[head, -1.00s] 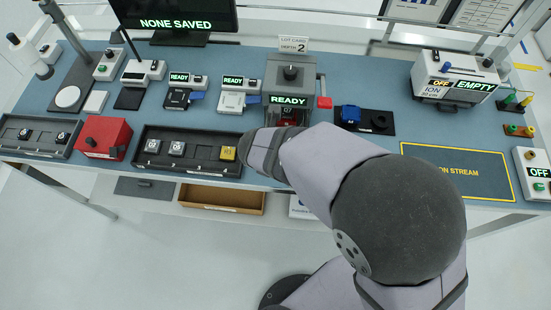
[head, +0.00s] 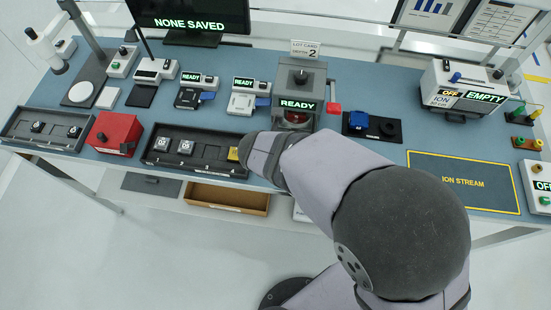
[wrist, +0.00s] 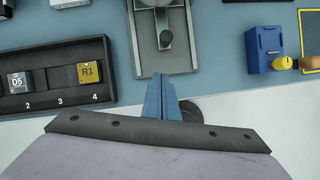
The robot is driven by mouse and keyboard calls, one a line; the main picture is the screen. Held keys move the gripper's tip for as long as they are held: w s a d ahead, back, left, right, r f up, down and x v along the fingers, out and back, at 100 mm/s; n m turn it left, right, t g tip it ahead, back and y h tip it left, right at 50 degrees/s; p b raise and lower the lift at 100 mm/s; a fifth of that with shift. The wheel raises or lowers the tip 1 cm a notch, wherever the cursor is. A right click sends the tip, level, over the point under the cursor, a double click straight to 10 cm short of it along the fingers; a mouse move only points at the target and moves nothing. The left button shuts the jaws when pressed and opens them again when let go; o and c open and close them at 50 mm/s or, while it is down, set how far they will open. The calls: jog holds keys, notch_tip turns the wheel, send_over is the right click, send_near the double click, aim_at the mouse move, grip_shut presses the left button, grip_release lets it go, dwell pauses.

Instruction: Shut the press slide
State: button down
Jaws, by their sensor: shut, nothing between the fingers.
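The press (head: 302,82) is a grey machine at the back middle of the bench in the head view, with a lit READY display and something red low in its opening. In the wrist view, a grey slide-like part (wrist: 183,58) with a dark round-ended piece on it reaches in from the top edge. I cannot tell how far the slide is out, as my arm covers its front in the head view. My gripper (wrist: 160,78) shows blue fingers, shut and empty, just in front of this part's near end. I cannot tell whether they touch.
A black numbered tray (wrist: 50,100) holding a yellow R1 block (wrist: 89,72) lies left of my gripper. A blue box (wrist: 262,50) with a yellow knob stands to the right. A red box (head: 114,133) sits farther left. Bare bench lies between the grey part and the blue box.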

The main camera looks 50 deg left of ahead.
jog(key=b+v, duration=0.1)
jog(key=v, duration=0.7)
jog(key=shift+d+r, duration=0.1)
jog(key=s+d+f+m+g+h, duration=0.1)
jog(key=s+d+f+m, duration=0.15)
jog(key=d+m, duration=0.55)
jog(key=s+d+f+m+g+h, duration=0.15)
jog(key=d+f+m, duration=0.25)
jog(key=m, duration=0.9)
jog(key=w+d+r+m, duration=0.1)
jog(key=w+d+m, duration=0.5)
jog(key=d, duration=0.4)
jog(key=w+d+r+m+g, duration=0.1)
jog(key=w+d+m, duration=0.5)
jog(key=d+m, duration=0.2)
jog(key=w+d+r+m, duration=0.1)
jog(key=w+d+m, duration=0.4)
jog(key=d, duration=0.7)
jog(key=shift+w+d+m, duration=0.3)
jog(key=shift+w+m, duration=0.1)
jog(key=shift+m, duration=0.6)
